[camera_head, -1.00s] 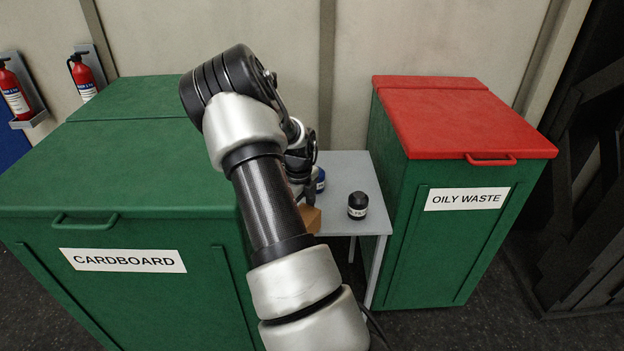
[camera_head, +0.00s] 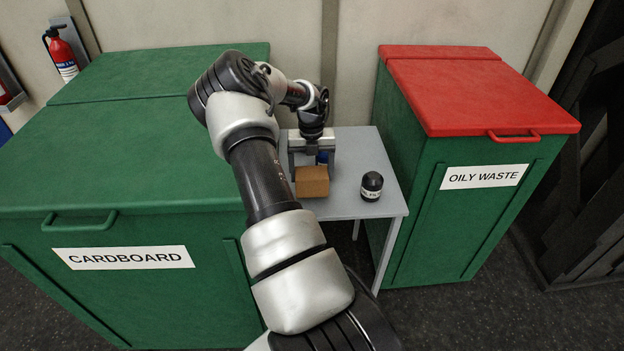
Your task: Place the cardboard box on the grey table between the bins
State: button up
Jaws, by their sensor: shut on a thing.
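The small brown cardboard box (camera_head: 312,182) is at the left part of the grey table (camera_head: 352,205), between the two bins. My gripper (camera_head: 312,164) points down at the box, with one finger at each side, and is shut on it. The box looks level. I cannot tell whether its underside touches the tabletop or is slightly above it. The green cardboard bin (camera_head: 130,150) stands left of the table, and the green oily waste bin with a red lid (camera_head: 460,95) stands right of it.
My arm crosses in front of the table's left side. A fire extinguisher (camera_head: 61,55) hangs at the back left.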

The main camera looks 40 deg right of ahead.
aim_at(312, 171)
jog(key=shift+f, duration=1.6)
jog(key=o, duration=1)
notch_tip(312, 171, up, 12)
jog(key=shift+r, duration=0.15)
jog(key=shift+s, duration=0.1)
